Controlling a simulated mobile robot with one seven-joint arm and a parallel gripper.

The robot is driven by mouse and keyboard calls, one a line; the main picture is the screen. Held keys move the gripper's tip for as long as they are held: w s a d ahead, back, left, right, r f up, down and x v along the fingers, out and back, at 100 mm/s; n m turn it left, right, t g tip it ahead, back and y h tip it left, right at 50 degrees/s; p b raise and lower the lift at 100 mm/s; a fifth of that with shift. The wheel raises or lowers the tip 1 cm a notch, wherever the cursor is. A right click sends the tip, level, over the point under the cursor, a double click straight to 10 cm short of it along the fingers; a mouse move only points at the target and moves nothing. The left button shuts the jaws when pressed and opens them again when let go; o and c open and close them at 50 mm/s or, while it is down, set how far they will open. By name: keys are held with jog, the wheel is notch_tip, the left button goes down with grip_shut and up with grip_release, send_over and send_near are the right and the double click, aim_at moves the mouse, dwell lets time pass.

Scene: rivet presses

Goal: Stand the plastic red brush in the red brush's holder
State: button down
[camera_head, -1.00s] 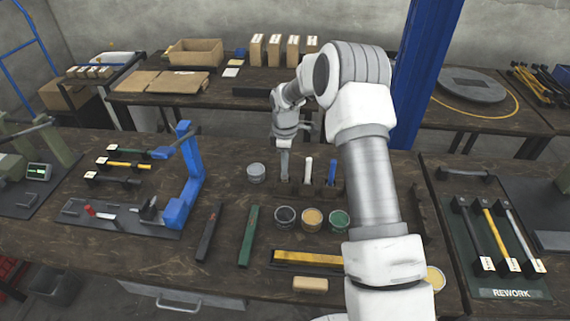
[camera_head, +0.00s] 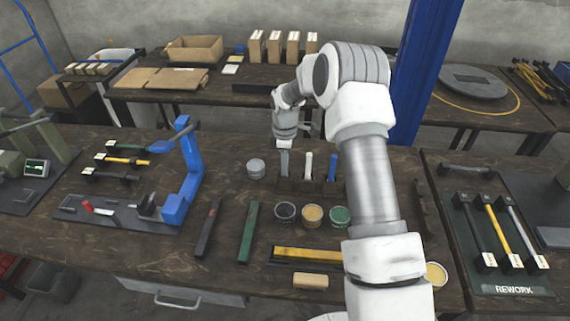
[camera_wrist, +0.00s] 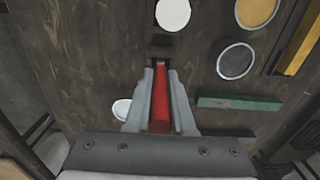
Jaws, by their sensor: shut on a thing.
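My gripper (camera_head: 285,172) hangs downward over the left end of the row of dark holders on the bench. In the wrist view my gripper (camera_wrist: 160,80) is shut on the red brush (camera_wrist: 160,100), whose red length runs between the two fingers. A dark holder block (camera_wrist: 163,46) shows just past the brush's far end. I cannot tell whether that end is inside it or above it. In the head view the red brush is hidden by the gripper. A white brush (camera_head: 308,164) and a blue brush (camera_head: 332,168) stand upright to the right.
A grey tin (camera_head: 256,171) stands left of the gripper. Dark (camera_head: 285,213), tan (camera_head: 312,215) and green (camera_head: 340,217) tins stand in front of the holders. A green bar (camera_head: 249,232) lies front left. A blue press (camera_head: 185,175) rises farther left.

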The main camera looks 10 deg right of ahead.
jog(key=shift+f, duration=0.45)
jog(key=c, duration=0.7)
grip_release()
